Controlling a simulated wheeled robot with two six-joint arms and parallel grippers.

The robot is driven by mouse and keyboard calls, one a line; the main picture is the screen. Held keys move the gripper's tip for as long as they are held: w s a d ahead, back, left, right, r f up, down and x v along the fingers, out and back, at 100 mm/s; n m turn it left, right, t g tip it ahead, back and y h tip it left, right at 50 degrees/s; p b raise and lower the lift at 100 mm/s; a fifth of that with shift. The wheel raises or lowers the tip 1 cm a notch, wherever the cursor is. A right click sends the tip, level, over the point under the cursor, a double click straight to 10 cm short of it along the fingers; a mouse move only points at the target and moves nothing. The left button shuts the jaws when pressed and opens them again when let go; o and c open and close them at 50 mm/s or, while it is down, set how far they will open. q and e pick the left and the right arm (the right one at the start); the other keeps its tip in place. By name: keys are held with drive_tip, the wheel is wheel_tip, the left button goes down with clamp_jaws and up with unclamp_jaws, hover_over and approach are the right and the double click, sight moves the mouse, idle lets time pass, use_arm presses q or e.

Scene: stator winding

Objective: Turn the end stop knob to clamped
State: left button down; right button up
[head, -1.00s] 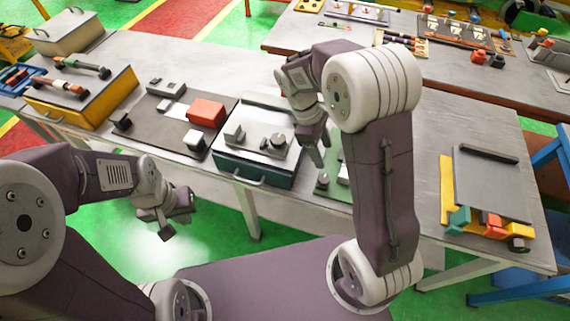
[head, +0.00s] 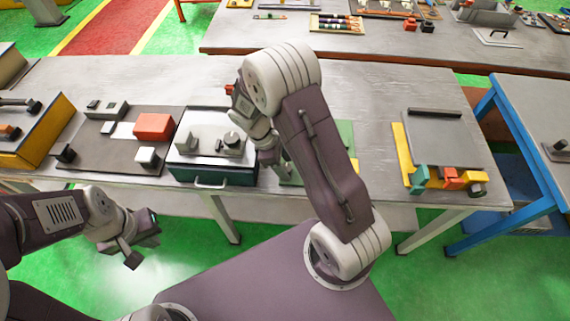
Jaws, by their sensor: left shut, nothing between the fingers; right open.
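A dark round knob (head: 232,138) stands on the pale metal top of a teal box (head: 212,172), beside an upright grey block (head: 187,137). I cannot tell from here which position the knob is in, or whether it is the end stop knob. My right gripper (head: 279,169) points down just right of the teal box, apart from the knob, and is open. The arm partly hides it and the green plate behind. My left gripper (head: 141,247) is shut and empty, in front of the table and below its top.
Left of the teal box is a dark mat (head: 92,159) with a red block (head: 154,126) and grey blocks. A yellow box (head: 42,140) stands further left. A grey board (head: 436,145) with coloured blocks lies at the right. The table between it and my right arm is clear.

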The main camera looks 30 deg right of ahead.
drive_tip(key=shift+w+a, duration=0.1)
drive_tip(key=shift+a, duration=0.05)
drive_tip(key=shift+c, duration=0.9)
clamp_jaws()
drive_tip(key=shift+r, duration=0.1)
drive_tip(key=m+g+p, duration=0.1)
drive_tip(key=m+p, duration=0.1)
drive_tip(key=m, duration=0.1)
drive_tip(key=shift+w+y, duration=0.1)
drive_tip(key=shift+y, duration=0.3)
drive_tip(key=m+p, duration=0.1)
drive_tip(key=m, duration=0.1)
drive_tip(key=m+g+y+p, duration=0.1)
drive_tip(key=m, duration=0.1)
drive_tip(key=shift+d+m, duration=0.2)
drive_tip(key=shift+m, duration=0.1)
drive_tip(key=m+y, duration=0.1)
drive_tip(key=m, duration=0.1)
drive_tip(key=m+y+p, duration=0.1)
drive_tip(key=m, duration=0.2)
drive_tip(key=shift+d+y, duration=0.2)
drive_tip(key=shift+y, duration=0.1)
drive_tip(key=m, duration=0.2)
drive_tip(key=m+y+p, duration=0.1)
drive_tip(key=m, duration=0.2)
drive_tip(key=shift+y, duration=0.3)
